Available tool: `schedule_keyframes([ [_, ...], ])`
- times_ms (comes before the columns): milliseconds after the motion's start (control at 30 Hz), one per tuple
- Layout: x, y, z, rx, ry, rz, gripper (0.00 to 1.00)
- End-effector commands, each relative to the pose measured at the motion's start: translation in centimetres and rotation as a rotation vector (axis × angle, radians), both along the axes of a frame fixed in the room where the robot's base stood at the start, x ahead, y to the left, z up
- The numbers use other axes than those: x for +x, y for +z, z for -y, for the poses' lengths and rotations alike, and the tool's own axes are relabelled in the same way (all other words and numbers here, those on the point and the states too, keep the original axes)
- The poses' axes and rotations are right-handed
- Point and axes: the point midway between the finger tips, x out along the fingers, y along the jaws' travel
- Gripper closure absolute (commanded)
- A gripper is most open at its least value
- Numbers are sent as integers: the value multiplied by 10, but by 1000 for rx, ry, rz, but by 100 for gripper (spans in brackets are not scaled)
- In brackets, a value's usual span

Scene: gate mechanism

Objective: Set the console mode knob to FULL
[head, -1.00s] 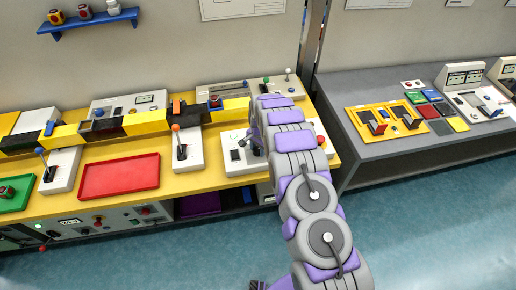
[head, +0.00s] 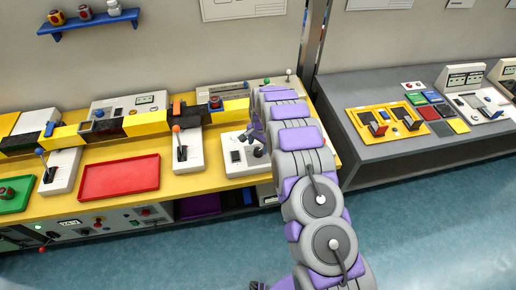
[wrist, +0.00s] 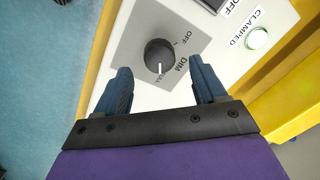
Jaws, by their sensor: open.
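The console mode knob (wrist: 160,56) is a round black dial on a grey plate in the wrist view. Its white pointer line points down in the picture, toward my gripper's base. OFF and DIM labels sit to its right; a small label below it is too hard to read. My gripper (wrist: 160,70) is open, its two blue fingers to the left and right of the knob, with gaps to it. Whether they reach down to its height I cannot tell. In the head view the white console (head: 236,167) is partly hidden behind my arm.
A green button (wrist: 258,38) labelled CLAMPED is at the console's right in the wrist view. In the head view, a white lever box (head: 188,160) with an orange-tipped lever and a red tray (head: 119,178) stand left on the yellow bench. A grey table (head: 365,165) is at right.

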Motion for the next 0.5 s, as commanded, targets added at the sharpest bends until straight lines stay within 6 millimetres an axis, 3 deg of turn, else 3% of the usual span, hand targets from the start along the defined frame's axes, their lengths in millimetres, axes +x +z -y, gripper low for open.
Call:
schedule_keyframes([
  [33, 1, 15, 0, 2, 0, 5, 30],
  [300, 0, 75, 2, 0, 1, 9, 30],
  [500, -1, 111, 4, 0, 0, 9, 30],
])
